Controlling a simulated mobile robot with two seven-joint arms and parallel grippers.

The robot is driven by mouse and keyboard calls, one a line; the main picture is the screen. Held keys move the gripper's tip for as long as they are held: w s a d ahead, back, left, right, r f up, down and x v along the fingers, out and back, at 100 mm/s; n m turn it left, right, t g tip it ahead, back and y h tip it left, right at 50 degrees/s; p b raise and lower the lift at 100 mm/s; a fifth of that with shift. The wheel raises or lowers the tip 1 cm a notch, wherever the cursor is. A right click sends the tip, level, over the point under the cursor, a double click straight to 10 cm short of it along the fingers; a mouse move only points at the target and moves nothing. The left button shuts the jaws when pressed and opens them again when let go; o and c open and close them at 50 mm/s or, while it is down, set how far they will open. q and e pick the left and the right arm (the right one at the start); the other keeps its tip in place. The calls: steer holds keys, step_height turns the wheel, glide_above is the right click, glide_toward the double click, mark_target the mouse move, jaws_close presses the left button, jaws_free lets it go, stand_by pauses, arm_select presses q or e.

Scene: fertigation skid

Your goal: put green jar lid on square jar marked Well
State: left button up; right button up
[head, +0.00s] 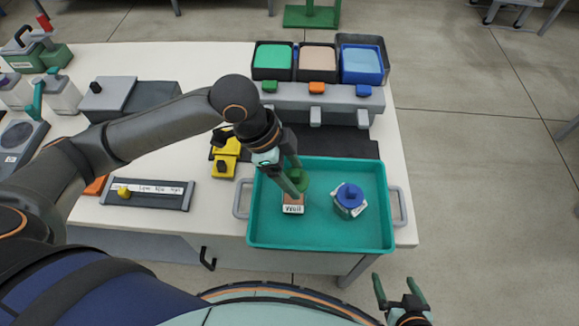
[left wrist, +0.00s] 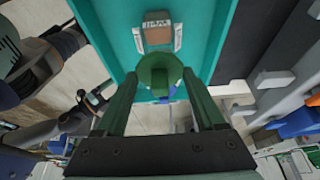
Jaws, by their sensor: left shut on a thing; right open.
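My left gripper (head: 297,182) is shut on the green jar lid (head: 301,178), over the teal tray (head: 320,232). In the left wrist view the round green lid (left wrist: 160,70) sits between the two green fingertips. The square jar marked Well (head: 293,208) stands in the tray, uncovered, with reddish-brown contents. It also shows in the left wrist view (left wrist: 157,30), beyond the lid and offset from it. The lid is apart from the jar's opening; its exact height is unclear. My right gripper (head: 402,298) is open and empty, in front of the tray's right corner.
A jar with a blue lid (head: 349,200) stands in the tray, right of the Well jar. Behind the tray is a grey rack (head: 340,100) with green, tan and blue bins. Yellow blocks (head: 225,158) stand left of the tray. The tray's front is clear.

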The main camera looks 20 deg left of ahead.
arm_select(q)
steer(key=shift+f+b, duration=1.6)
steer(key=shift+b, duration=0.65)
steer(key=shift+f, duration=0.95)
steer(key=o, duration=1.3)
steer(key=shift+r, duration=0.1)
